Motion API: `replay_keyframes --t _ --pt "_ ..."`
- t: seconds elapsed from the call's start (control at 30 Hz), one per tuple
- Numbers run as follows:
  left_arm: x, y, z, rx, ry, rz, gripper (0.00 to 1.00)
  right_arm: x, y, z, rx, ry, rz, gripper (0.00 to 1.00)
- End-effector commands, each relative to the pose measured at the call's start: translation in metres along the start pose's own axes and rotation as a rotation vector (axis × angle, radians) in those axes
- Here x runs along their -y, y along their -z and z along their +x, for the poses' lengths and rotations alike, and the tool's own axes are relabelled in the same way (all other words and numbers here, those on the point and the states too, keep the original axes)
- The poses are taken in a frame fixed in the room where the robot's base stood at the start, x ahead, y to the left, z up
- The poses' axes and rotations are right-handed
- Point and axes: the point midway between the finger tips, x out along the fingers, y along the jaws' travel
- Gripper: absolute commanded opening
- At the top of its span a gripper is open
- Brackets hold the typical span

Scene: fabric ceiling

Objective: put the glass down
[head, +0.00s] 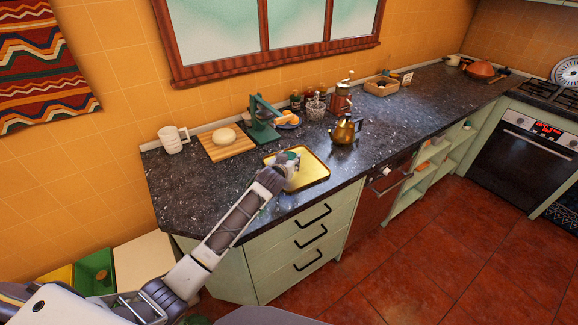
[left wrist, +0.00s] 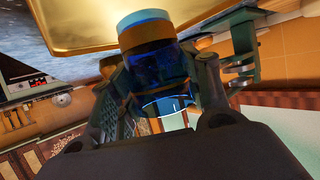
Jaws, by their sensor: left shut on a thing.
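My left gripper (left wrist: 165,95) is shut on a glass (left wrist: 155,65), a blue see-through tumbler held between its two fingers. In the left wrist view the glass is close to a golden tray (left wrist: 75,22); I cannot tell whether they touch. In the head view my left gripper (head: 286,170) is over the yellow tray (head: 312,178) on the dark counter, and it mostly hides the glass. My right gripper is not in view.
The dark speckled counter (head: 190,200) also holds a cutting board with a round pale item (head: 224,137), a white mug (head: 173,139), a green juicer (head: 262,120) and a brass kettle (head: 345,131). Bare counter lies left of the tray and right of the kettle.

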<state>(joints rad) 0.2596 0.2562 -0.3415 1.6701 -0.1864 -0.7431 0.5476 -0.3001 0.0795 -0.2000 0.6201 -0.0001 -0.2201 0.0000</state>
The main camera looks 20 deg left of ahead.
Motion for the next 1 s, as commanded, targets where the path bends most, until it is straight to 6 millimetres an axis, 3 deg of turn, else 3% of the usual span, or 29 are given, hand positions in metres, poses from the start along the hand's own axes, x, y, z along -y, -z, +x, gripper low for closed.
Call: replay_keyframes --t 0.23,0.7,0.73,0.9,1.0 --pt "0.0 -0.021 0.009 0.001 0.0 0.0 0.22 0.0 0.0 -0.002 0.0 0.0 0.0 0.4" --pt "-0.001 -0.026 0.011 0.0 -0.001 -0.001 0.22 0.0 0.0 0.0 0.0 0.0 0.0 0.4" --pt "-0.001 -0.026 0.011 0.0 -0.001 0.0 0.49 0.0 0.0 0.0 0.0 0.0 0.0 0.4" --pt "0.0 -0.026 0.01 0.0 -0.001 0.0 0.69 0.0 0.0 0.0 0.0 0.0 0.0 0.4" --pt "0.0 -0.026 0.01 0.0 -0.001 0.0 0.69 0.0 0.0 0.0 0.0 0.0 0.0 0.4"
